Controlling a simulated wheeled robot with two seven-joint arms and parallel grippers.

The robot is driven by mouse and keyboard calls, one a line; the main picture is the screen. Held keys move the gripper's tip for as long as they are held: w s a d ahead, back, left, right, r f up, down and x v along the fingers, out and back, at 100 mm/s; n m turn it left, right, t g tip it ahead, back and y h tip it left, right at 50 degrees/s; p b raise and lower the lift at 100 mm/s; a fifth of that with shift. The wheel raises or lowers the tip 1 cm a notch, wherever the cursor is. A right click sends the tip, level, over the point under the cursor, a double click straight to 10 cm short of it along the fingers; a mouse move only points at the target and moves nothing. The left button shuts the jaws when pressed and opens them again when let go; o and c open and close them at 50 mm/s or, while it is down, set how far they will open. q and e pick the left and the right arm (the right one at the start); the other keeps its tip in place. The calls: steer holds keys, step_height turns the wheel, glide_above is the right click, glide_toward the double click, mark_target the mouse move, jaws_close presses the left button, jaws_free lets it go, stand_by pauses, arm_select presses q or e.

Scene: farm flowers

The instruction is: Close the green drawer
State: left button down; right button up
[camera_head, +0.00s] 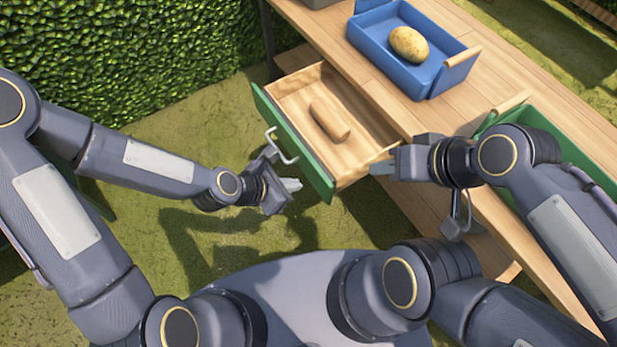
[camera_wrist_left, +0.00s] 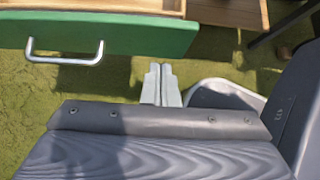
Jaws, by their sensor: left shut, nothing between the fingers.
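The green drawer (camera_head: 292,142) is pulled out from the wooden table, its green front facing left toward my left arm. A brown wooden-looking block (camera_head: 329,121) lies inside it. A metal bar handle (camera_head: 281,146) sits on the front and also shows in the left wrist view, where the drawer front (camera_wrist_left: 160,36) fills the upper left. My left gripper (camera_head: 291,185) is shut and empty, just in front of the drawer front near the handle. It shows in the left wrist view (camera_wrist_left: 161,72) below the front. My right gripper (camera_head: 381,168) is beside the drawer's near side; its jaw state is unclear.
A blue tray (camera_head: 405,80) holding a potato (camera_head: 409,44) stands on the wooden table (camera_head: 455,110). A green crate (camera_head: 570,150) is at the right, partly behind my right arm. A hedge (camera_head: 120,60) stands at the upper left. Grass lies before the drawer.

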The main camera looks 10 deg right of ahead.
mark_target(319, 176)
arm_select(q)
steer(key=shift+w+d+f, duration=0.1)
steer(key=shift+w+d, duration=0.15)
steer(key=shift+d, duration=0.5)
steer(key=shift+w+d+f, duration=0.15)
steer(key=shift+w+d, duration=0.15)
steer(key=shift+d, duration=0.45)
steer(key=shift+w+d+f, duration=0.1)
steer(key=shift+w+d, duration=0.15)
steer(key=shift+d, duration=0.5)
arm_select(e)
steer(key=shift+f, duration=0.2)
